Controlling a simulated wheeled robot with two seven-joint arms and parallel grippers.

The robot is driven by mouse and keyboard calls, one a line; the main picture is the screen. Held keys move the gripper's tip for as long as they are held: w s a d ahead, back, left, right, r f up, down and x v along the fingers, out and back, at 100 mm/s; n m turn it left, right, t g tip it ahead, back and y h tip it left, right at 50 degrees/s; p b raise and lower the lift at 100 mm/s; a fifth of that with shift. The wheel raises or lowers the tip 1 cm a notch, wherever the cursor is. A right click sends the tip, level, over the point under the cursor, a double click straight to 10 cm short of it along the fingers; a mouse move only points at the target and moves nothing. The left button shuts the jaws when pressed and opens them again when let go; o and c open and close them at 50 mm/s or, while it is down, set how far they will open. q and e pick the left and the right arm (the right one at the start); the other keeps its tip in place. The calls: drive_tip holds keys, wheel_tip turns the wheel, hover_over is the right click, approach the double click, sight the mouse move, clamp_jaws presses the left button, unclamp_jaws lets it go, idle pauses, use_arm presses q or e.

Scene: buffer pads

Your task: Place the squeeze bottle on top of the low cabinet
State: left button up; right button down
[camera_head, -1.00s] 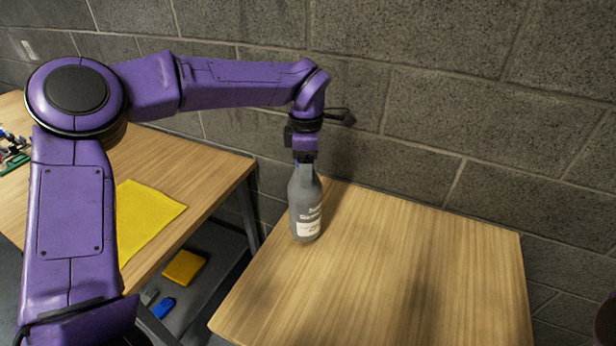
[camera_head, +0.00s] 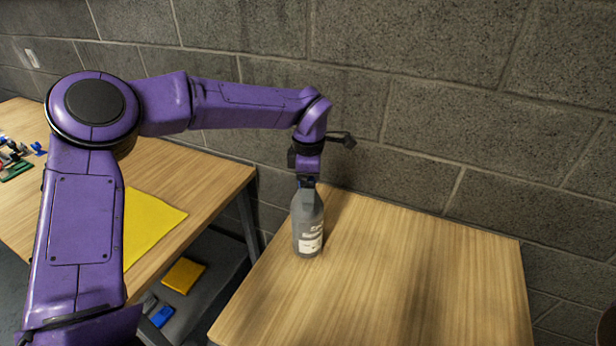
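The squeeze bottle (camera_head: 308,232) is grey with a white label and stands upright over the left back part of the low cabinet's wooden top (camera_head: 420,275). My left gripper (camera_head: 307,184) comes down from above and is shut on the bottle's narrow top, which the fingers partly hide. The bottle's base appears at or very near the surface; I cannot tell for sure whether it touches. My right gripper is not in view.
A wooden table (camera_head: 195,165) on the left carries a yellow cloth (camera_head: 150,223) and small colored items. Yellow (camera_head: 184,275) and blue (camera_head: 162,316) items lie below it. A block wall (camera_head: 430,90) stands behind. The cabinet top is otherwise clear.

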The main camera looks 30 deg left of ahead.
use_arm(q)
wheel_tip(320, 180, up, 12)
drive_tip(key=shift+f, duration=0.2)
drive_tip(key=shift+f, duration=0.1)
